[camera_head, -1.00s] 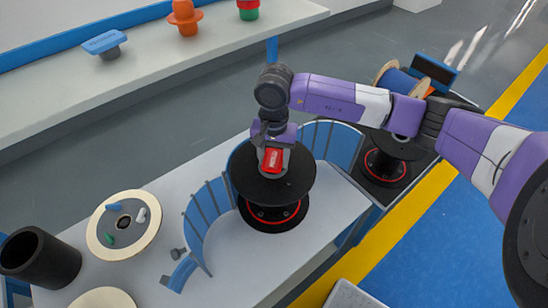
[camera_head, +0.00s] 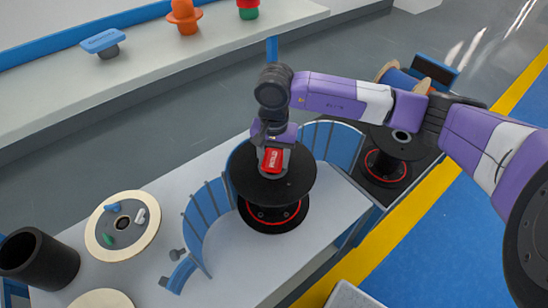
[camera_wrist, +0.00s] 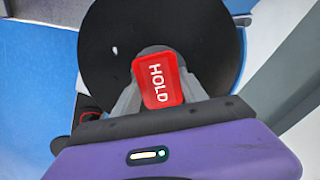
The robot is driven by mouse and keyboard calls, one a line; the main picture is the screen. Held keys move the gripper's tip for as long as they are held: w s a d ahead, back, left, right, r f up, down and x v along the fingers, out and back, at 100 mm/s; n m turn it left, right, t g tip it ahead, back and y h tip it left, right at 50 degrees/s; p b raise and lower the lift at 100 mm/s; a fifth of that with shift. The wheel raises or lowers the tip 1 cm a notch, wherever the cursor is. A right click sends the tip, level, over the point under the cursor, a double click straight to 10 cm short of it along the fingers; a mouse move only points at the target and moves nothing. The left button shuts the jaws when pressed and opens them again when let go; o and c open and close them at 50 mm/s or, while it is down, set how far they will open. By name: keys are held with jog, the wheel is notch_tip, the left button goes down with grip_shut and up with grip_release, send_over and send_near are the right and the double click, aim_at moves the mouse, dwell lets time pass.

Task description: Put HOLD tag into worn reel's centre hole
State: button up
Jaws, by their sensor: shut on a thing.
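The red HOLD tag (camera_head: 272,161) has white lettering and also shows in the wrist view (camera_wrist: 158,80). My gripper (camera_head: 270,150) is shut on it, over the upper flange of a black reel (camera_head: 296,189). This reel stands upright on a black base with a red ring, and its flange fills much of the wrist view (camera_wrist: 210,40). The tag and my gripper cover the middle of the flange, so the centre hole is hidden. I cannot tell whether the tag's lower end is in the hole or above it.
Blue curved guards (camera_head: 207,218) stand around the black reel. A pale disc (camera_head: 100,235) with small coloured pieces and a black cylinder (camera_head: 40,262) are at the left.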

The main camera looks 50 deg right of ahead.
jog(key=shift+s+a+f, duration=0.15)
jog(key=shift+a+f, duration=0.05)
jog(key=shift+f, duration=0.1)
jog(key=shift+r+p, duration=0.35)
jog(key=shift+r, duration=0.1)
jog(key=shift+d+r, duration=0.1)
jog(key=shift+r, duration=0.05)
jog(key=shift+b, duration=0.3)
dwell(0.6)
jog(key=shift+s+a+f+b, duration=0.15)
jog(key=shift+a+f+b, duration=0.05)
jog(key=shift+f+b, duration=0.9)
jog(key=shift+r, duration=0.55)
jog(key=shift+r+p, duration=0.3)
jog(key=shift+d+r, duration=0.1)
jog(key=shift+r, duration=0.05)
dwell(0.4)
jog(key=shift+b, duration=0.3)
dwell(0.5)
